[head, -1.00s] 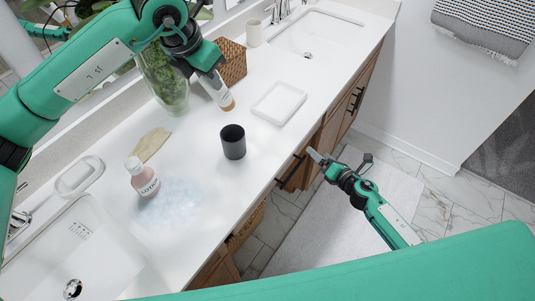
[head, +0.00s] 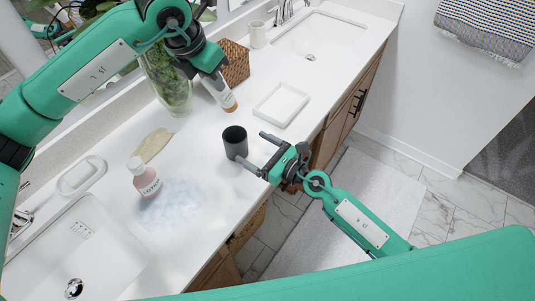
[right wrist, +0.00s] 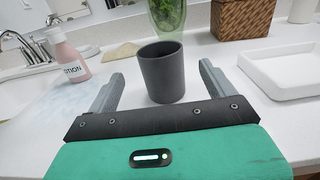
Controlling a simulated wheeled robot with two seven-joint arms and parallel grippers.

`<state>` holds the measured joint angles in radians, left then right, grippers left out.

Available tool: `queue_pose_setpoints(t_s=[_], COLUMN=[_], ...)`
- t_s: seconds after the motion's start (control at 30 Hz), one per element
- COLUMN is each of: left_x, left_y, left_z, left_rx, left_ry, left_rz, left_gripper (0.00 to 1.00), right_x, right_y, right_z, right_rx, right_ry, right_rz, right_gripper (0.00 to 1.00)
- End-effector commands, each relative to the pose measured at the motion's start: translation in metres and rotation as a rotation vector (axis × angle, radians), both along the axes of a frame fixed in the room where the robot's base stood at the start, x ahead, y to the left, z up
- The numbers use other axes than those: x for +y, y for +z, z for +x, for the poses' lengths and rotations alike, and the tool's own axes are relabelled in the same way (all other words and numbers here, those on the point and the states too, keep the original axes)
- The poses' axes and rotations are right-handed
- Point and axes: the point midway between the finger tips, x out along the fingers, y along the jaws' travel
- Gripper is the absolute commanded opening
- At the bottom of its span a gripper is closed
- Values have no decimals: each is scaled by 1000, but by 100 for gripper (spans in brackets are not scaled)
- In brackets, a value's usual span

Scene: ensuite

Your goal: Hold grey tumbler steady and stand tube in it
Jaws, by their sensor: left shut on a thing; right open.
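The grey tumbler (head: 234,143) stands upright on the white counter, its open top facing up. In the right wrist view the tumbler (right wrist: 162,73) sits between and just beyond my right fingers. My right gripper (head: 254,150) is open, its fingers reaching toward the tumbler from the counter's front side; I cannot tell whether either finger touches it. My left gripper (head: 207,76) is shut on the white tube with an orange-brown cap (head: 221,95). The tube hangs tilted, cap end down, behind the tumbler near the basket. The left fingertips are partly hidden.
A pink lotion bottle (head: 144,177) and a leaf-shaped dish (head: 152,145) are left of the tumbler. A white tray (head: 281,105) lies to its right. A glass vase with greenery (head: 168,82) and a wicker basket (head: 235,63) stand behind. Sinks lie at both ends.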

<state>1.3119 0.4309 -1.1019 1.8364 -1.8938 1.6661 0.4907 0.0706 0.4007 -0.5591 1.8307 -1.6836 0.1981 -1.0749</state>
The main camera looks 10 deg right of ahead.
Motion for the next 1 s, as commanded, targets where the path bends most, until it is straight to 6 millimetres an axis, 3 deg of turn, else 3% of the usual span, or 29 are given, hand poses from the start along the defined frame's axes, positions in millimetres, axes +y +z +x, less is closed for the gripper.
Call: queue_pose_setpoints(t_s=[0.2, 0.4, 0.83, 0.87, 1.0], left_x=[0, 0, 0, 0, 0], left_y=[0, 0, 0, 0, 0], left_z=[0, 0, 0, 0, 0], left_rx=[-1, -1, -1, -1, -1], left_ry=[0, 0, 0, 0, 0], left_rz=[-1, -1, -1, -1, -1], left_gripper=[0, 0, 0, 0, 0], right_x=[30, 48, 55, 55, 55], right_y=[1, 0, 0, 0, 0], right_z=[31, 49, 56, 56, 56], right_rx=[0, 1, 2, 2, 2], right_ry=[-2, -1, -1, -1, -1], right_rz=[4, 3, 2, 2, 2], right_gripper=[86, 86, 86, 84, 57])
